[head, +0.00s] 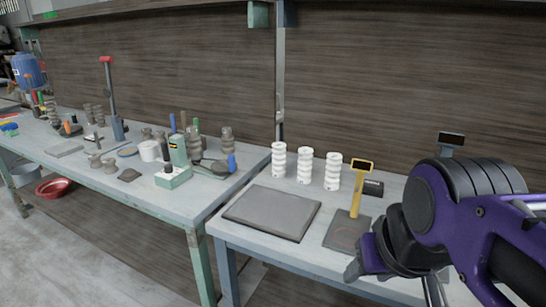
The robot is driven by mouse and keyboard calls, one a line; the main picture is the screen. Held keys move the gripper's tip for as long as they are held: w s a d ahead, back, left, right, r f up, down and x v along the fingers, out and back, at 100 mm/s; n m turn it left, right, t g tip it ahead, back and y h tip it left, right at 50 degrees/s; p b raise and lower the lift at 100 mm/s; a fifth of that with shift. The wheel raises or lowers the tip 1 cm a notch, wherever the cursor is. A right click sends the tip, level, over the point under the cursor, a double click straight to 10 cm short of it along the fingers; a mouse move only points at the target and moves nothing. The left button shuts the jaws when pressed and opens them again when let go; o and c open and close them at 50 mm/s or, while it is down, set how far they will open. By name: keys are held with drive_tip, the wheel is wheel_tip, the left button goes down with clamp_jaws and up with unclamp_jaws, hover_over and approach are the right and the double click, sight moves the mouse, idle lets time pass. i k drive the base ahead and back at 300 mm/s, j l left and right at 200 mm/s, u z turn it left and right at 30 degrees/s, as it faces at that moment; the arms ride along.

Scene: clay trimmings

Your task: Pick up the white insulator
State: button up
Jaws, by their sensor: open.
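Three white ribbed insulators stand upright in a row at the back of the right table: a left one (278,160), a middle one (304,166) and a right one (332,171). All three are in plain view and stand apart from each other. My gripper (368,264) is at the lower right, in front of the insulators and well apart from them. It is open, and nothing shows in it. My purple arm partly hides it and the right part of the table.
A grey slab (271,213) lies in front of the insulators. A yellow-posted scale (358,190) stands close to their right, with a dark cylinder (373,188) behind it. The left table (150,197) holds many tools and brown insulators. A wooden wall rises behind.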

sight(279, 150)
drive_tip(key=i+j+z, duration=0.15)
drive_tip(key=j, duration=0.25)
drive_tip(key=i+j+z, duration=0.15)
drive_tip(key=j, duration=0.25)
drive_tip(key=i+j+z, duration=0.15)
drive_tip(key=j, duration=0.25)
drive_tip(key=i+j+z, duration=0.15)
drive_tip(key=j, duration=0.3)
